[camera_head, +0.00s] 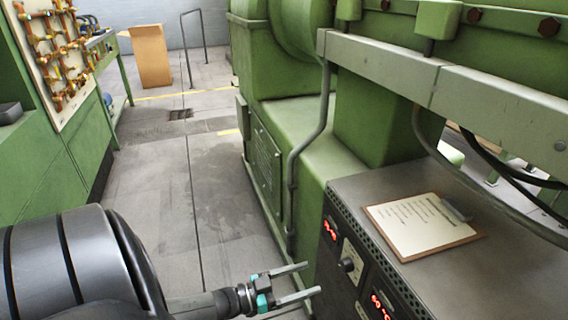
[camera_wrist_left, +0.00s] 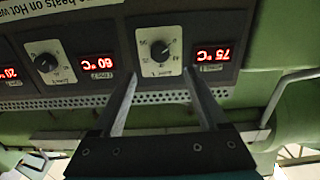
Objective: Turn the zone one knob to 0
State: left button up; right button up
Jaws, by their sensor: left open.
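The control box (camera_head: 352,215) has knobs and red displays on its front. The knob nearest the box's far end (camera_head: 347,265) is black on a pale plate. In the left wrist view a black knob (camera_wrist_left: 160,50) sits on a white scale plate, beside a red display (camera_wrist_left: 213,54) that seems to read 75 °C. The small lettering under it appears to be a zone label but is hard to read. My left gripper (camera_head: 312,278) is open and empty, pointing at the box front. In the wrist view its fingers (camera_wrist_left: 158,76) lie apart, below the knob, not gripping it.
A second knob (camera_wrist_left: 46,62) and a 60 °C display (camera_wrist_left: 97,62) lie to the left in the wrist view. A clipboard (camera_head: 424,226) lies on the box top. Green machinery (camera_head: 300,140) rises behind it. The grey floor (camera_head: 180,200) is clear.

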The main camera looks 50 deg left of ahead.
pick_arm(q)
jog(key=v, duration=0.5)
pick_arm(e)
jog(key=shift+s+d+f, duration=0.3)
jog(key=shift+f, duration=0.15)
pick_arm(q)
jog(key=s+d+f+n+g+y+p, duration=0.15)
jog(key=s+f+g+y, duration=0.35)
jog(key=f, duration=0.5)
jog(key=s+d+f+n+g+y+p, duration=0.1)
jog(key=s+d+f+g+y+p, duration=0.15)
jog(key=s+f+g, duration=0.55)
jog(key=s+d+f+g+p, duration=0.1)
jog(key=s+d+f, duration=0.4)
jog(key=s, duration=0.3)
jog(key=shift+d+f, duration=0.35)
jog(key=shift+d, duration=0.1)
pick_arm(e)
jog(key=s+d+f, duration=0.3)
jog(key=s+d, duration=0.2)
jog(key=s, duration=0.3)
jog(key=shift+d+h, duration=0.15)
jog(key=shift+h, duration=0.15)
pick_arm(q)
jog(key=shift+s+m, duration=0.1)
jog(key=shift+m, duration=0.15)
